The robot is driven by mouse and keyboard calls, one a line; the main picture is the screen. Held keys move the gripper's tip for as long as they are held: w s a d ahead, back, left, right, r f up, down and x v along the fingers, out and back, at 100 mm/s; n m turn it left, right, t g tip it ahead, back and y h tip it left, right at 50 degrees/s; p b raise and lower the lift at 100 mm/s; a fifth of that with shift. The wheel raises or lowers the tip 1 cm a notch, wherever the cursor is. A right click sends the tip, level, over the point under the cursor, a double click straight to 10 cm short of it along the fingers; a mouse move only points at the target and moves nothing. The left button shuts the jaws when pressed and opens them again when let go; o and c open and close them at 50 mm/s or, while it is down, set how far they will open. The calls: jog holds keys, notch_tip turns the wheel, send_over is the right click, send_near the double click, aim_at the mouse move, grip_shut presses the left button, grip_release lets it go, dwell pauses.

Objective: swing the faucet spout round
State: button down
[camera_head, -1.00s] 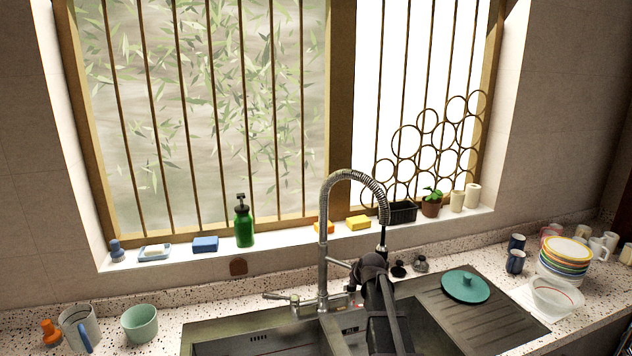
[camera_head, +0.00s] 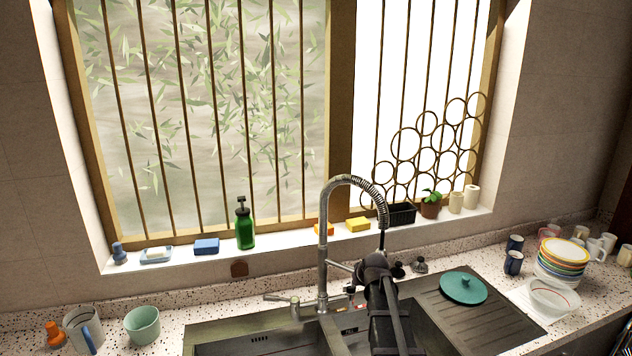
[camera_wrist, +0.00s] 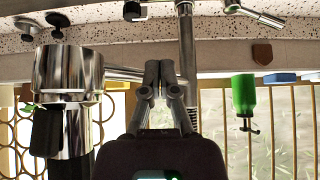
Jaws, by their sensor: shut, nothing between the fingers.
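The faucet (camera_head: 323,250) is a tall metal column with a coiled spring neck that arches to the right. Its spout end (camera_head: 383,216) hangs over the sink (camera_head: 240,345). My gripper, partly hidden by my own dark wrist in the head view, is low beside the hanging spout. The wrist view is upside down; there my gripper (camera_wrist: 160,72) has its fingers together and empty. The chrome spray head (camera_wrist: 68,78) is left of the fingers, and the faucet column (camera_wrist: 187,60) is just right of them. Contact with the faucet cannot be told.
A lever handle (camera_head: 282,298) stands left of the column. A teal lid (camera_head: 464,287) lies on the drainboard, with stacked plates (camera_head: 562,256) farther right. A green bottle (camera_head: 244,224) and sponges line the sill. A mint bowl (camera_head: 142,324) and mug (camera_head: 83,330) stand left.

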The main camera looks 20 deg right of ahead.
jog(key=p+v, duration=0.4)
jog(key=v, duration=0.2)
jog(key=shift+w+f, duration=0.1)
jog(key=shift+f, duration=0.05)
dwell(0.5)
jog(key=w+d+f+b, duration=0.3)
jog(key=w+f+b, duration=0.3)
jog(key=f+b, duration=0.2)
jog(key=s+a, duration=0.2)
jog(key=a, duration=2.3)
jog(key=shift+s+a+r, duration=0.2)
jog(key=shift+s+a, duration=0.05)
jog(key=shift+s, duration=0.1)
dwell(0.3)
